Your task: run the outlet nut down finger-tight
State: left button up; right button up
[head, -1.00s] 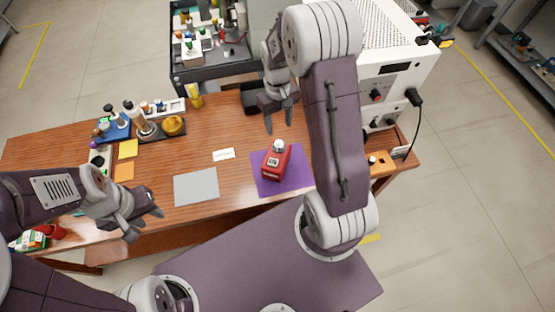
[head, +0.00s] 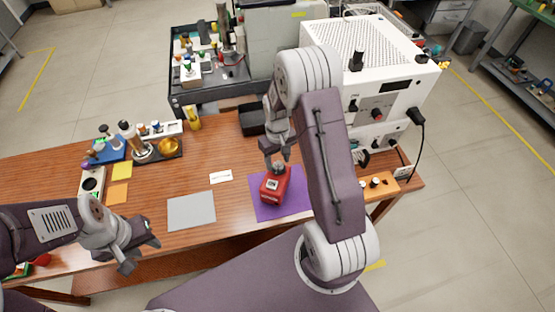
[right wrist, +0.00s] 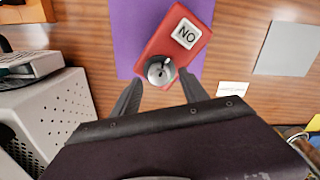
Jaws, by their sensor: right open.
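A red block-shaped device (head: 274,190) with a white label stands on a purple mat (head: 294,203). In the right wrist view the red body (right wrist: 180,40) shows the label reading "NO" and a round metal nut-like fitting (right wrist: 160,71) at its near end. My right gripper (head: 278,163) is open just above the device. In the right wrist view its fingers (right wrist: 160,88) are apart, one on either side below the fitting; I cannot tell whether they touch it. My left gripper (head: 139,254) is open and empty over the left front of the table.
A grey pad (head: 191,211) and a white card (head: 221,177) lie left of the mat. An orange block with knobs (head: 388,187) and a large white instrument (head: 365,55) stand to the right.

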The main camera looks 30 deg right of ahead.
grip_shut()
jog(key=shift+r+m+p, duration=0.15)
jog(key=shift+m+p, duration=0.25)
jog(key=shift+m, duration=0.2)
jog(key=shift+d+m, duration=0.1)
jog(key=shift+m, duration=1)
grip_release()
